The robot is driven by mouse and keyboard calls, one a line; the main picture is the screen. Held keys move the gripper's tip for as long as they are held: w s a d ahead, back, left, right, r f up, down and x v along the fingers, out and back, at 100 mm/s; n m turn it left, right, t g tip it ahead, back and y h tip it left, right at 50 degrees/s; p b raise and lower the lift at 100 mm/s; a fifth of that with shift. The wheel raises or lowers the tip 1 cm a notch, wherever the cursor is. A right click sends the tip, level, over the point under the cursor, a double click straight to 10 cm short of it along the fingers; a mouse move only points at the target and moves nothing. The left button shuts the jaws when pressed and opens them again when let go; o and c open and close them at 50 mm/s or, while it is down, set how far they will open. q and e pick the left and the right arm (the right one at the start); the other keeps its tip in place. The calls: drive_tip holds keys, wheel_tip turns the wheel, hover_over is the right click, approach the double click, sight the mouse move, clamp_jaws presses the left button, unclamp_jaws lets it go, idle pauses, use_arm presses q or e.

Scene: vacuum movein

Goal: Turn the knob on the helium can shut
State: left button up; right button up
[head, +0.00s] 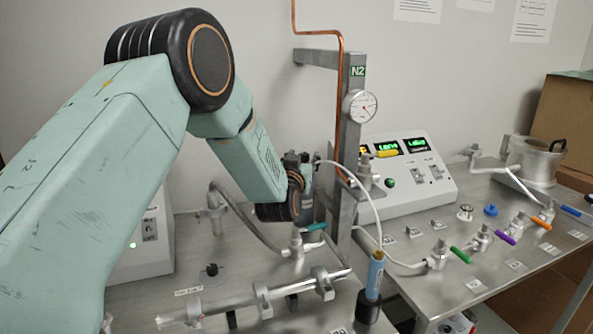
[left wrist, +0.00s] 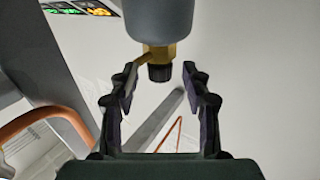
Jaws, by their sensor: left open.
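The helium can (left wrist: 160,15) is a blue-grey cylinder at the top of the left wrist view, where the scene appears upside down. A brass valve (left wrist: 168,52) joins it to a small black knob (left wrist: 160,73). My left gripper (left wrist: 160,88) is open, with one finger on each side of the knob's line. Gaps show on both sides, and the knob is not gripped. In the head view my left gripper (head: 303,178) is beside the grey post, and mostly hides whatever is in front of it. My right gripper is out of view.
The grey post (head: 348,150) with a gauge (head: 359,106) and copper pipe (head: 341,80) stands close to the right of my left gripper. A blue cylinder (head: 375,278) stands nearer. A white hose (head: 374,215), valves and a display box (head: 408,178) crowd the right side.

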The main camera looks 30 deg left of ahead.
use_arm(q)
drive_tip(key=v, duration=1)
drive_tip(key=shift+d, duration=0.1)
idle(0.3)
